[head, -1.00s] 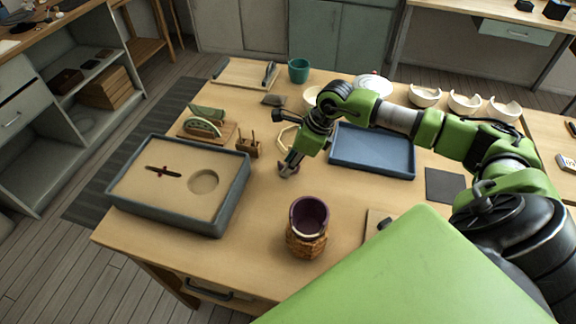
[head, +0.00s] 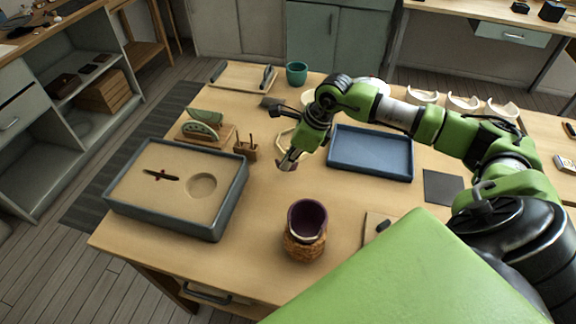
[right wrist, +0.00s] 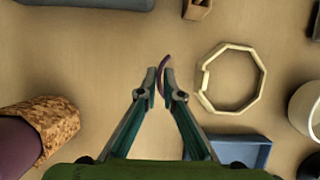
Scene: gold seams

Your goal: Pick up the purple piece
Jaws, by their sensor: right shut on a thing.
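The purple piece (right wrist: 167,62) is a thin, curved shard seen nearly edge-on in the right wrist view. My right gripper (right wrist: 159,80) is shut on it, with the shard between the two fingertips. In the head view my right gripper (head: 287,163) points down over the middle of the wooden table, and the shard is a small purplish patch at its tips. I cannot tell how far above the table it is. A purple pot (head: 307,217) with a pale broken rim sits in a cork ring (head: 304,246) at the front. My left gripper is not in view.
A sand tray (head: 128,204) with a dark shard stands left. A blue tray (head: 370,173) lies right of the gripper. A pale octagonal ring (right wrist: 207,100) lies close by. A small wooden holder (head: 245,150) stands left. The table between sand tray and pot is clear.

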